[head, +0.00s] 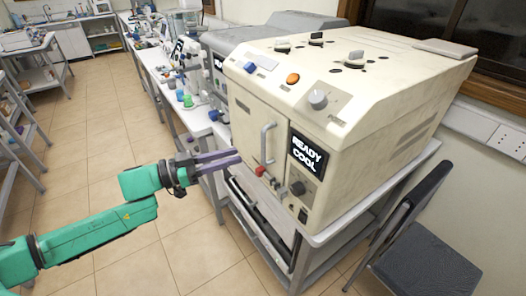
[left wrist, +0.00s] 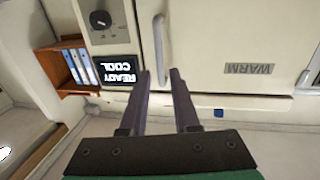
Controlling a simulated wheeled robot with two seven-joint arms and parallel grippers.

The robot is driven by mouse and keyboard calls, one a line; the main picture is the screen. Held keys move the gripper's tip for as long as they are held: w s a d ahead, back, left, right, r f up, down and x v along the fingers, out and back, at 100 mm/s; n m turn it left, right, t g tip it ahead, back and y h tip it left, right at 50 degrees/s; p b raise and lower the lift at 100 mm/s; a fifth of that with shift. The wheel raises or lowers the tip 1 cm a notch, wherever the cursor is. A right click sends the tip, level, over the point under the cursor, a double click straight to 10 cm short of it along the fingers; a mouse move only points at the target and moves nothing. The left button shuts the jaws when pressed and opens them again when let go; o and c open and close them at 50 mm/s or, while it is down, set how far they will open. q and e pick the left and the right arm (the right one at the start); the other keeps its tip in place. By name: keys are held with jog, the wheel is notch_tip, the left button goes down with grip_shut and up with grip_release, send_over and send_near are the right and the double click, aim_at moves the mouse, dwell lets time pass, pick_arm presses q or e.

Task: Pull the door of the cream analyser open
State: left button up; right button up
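The cream analyser (head: 345,85) stands on a bench at the right of the head view. Its door (head: 246,130) looks closed, with a grey upright bar handle (head: 267,145) near its right edge, beside the READY COOL display (head: 307,156). My left gripper (head: 240,156) is in front of the door, with its purple fingers pointing at the handle. In the left wrist view, which is upside down, the gripper (left wrist: 160,72) is open and empty. The handle (left wrist: 160,48) lines up with the gap between the fingertips, seemingly just beyond them. My right gripper is not in view.
A red knob (head: 260,171) and other small fittings sit below the handle. A dark chair (head: 425,250) stands at the right. A bench with bottles and instruments (head: 187,100) runs back on the left. The tiled floor (head: 95,130) at left is clear.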

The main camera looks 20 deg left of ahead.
aim_at(263, 160)
pick_arm(q)
jog(key=p+x, duration=0.2)
jog(key=x, duration=0.7)
jog(key=shift+d+r, duration=0.1)
jog(key=shift+r, duration=0.05)
jog(key=shift+w+d, duration=0.15)
grip_shut()
dwell(1.0)
